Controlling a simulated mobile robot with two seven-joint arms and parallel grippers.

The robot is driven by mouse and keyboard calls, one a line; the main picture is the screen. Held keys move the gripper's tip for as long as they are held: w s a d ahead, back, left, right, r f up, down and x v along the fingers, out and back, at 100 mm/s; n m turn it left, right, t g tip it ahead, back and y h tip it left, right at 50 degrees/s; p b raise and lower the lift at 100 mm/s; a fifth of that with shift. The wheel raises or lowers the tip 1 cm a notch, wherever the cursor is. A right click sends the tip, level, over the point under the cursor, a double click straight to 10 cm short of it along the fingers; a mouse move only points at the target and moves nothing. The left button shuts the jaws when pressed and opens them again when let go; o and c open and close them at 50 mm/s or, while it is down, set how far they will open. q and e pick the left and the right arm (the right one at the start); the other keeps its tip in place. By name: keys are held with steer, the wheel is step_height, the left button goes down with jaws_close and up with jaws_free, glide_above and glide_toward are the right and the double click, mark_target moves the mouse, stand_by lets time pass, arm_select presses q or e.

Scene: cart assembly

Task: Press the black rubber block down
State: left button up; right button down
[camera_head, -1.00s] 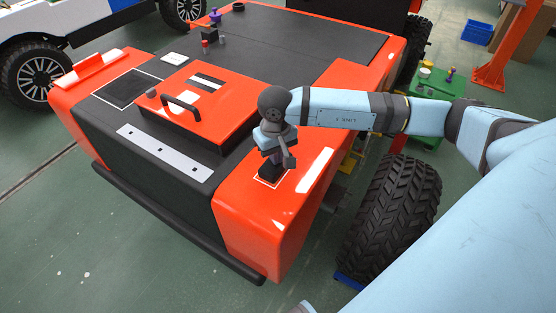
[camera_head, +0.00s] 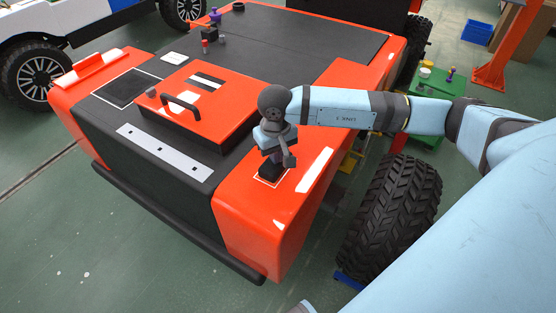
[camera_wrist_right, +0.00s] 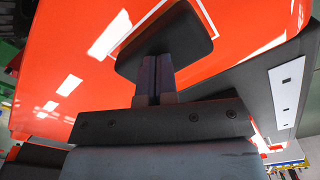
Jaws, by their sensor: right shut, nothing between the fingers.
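The black rubber block (camera_head: 270,173) sits inside a white outlined rectangle on the orange front corner of the cart. In the right wrist view the block (camera_wrist_right: 188,38) is a dark, rounded slab under the fingertips. My right gripper (camera_head: 272,158) points down over the block. Its two fingers (camera_wrist_right: 158,62) are together with nothing between them, and their tips appear to meet the block's top. I cannot tell how hard they touch. Part of the block is hidden by the fingers. My left gripper is not in view.
The orange and black cart (camera_head: 240,225) fills the middle. An orange hatch with a black handle (camera_head: 180,102) lies left of my gripper. Small parts stand on the black top at the back. A large tyre (camera_head: 395,215) stands at the right, below my arm.

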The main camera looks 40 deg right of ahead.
steer(key=shift+s+a+f, duration=0.1)
steer(key=shift+s+f, duration=0.15)
stand_by(0.3)
steer(key=r+p, duration=0.1)
steer(key=r, duration=0.1)
steer(key=r+p, duration=0.1)
steer(key=r, duration=0.2)
steer(key=r+p, duration=0.1)
steer(key=r, duration=0.2)
steer(key=shift+w+r, duration=0.1)
steer(key=shift+w, duration=0.15)
stand_by(0.4)
